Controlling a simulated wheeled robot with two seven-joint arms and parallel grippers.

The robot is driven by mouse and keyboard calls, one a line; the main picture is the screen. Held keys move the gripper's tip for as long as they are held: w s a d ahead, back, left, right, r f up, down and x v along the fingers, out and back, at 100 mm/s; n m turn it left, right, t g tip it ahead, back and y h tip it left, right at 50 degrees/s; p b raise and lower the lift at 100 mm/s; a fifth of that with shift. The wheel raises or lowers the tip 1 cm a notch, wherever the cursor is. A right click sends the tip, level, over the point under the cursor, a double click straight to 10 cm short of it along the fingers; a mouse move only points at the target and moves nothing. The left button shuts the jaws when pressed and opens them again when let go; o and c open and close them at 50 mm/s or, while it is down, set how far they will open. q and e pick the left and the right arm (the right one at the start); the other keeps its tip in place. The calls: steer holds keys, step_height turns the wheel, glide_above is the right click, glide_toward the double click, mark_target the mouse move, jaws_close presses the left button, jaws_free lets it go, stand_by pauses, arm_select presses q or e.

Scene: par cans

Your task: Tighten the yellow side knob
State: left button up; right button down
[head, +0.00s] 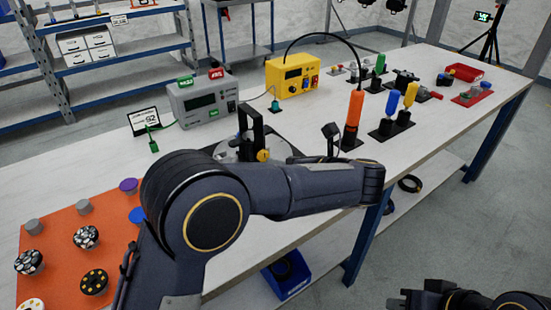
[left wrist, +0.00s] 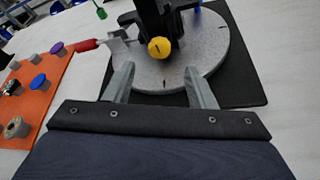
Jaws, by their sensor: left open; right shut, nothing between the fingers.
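The yellow side knob (head: 263,156) sits low on a black upright fixture (head: 252,122). In the left wrist view the knob (left wrist: 160,47) faces the camera, with a short dark mark on its face. The fixture stands on a round grey plate (left wrist: 208,56) on a black mat. My left gripper (left wrist: 160,84) is open, its two fingers apart and empty, pointing toward the knob without touching it. In the head view my left arm hides the gripper and part of the plate. My right gripper (head: 432,299) is at the lower right edge, away from the bench, shut and empty.
A red-handled metal piece (left wrist: 92,44) is left of the knob. An orange mat (head: 62,240) with several knobs lies at the left. Grey (head: 203,98) and yellow (head: 292,75) boxes stand behind the fixture. An orange-handled tool (head: 354,110) stands to the right.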

mark_target(265, 157)
arm_select(q)
steer(key=shift+s+d+r, duration=0.2)
steer(key=shift+s+d, duration=0.2)
steer(key=f+t, duration=0.1)
steer(key=s+f+n+t, duration=0.1)
steer(key=f+n+t+y, duration=0.1)
steer(key=shift+s+d, duration=0.15)
steer(key=shift+d, duration=0.1)
steer(key=shift+s+a+f+n+t, duration=0.1)
steer(key=shift+s+a+n+t, duration=0.2)
steer(key=shift+n+t, duration=0.4)
steer(key=shift+w+a, duration=0.25)
steer(key=shift+a, duration=0.05)
steer(key=x, duration=0.7)
steer(key=shift+w+a, duration=0.15)
steer(key=shift+w, duration=0.1)
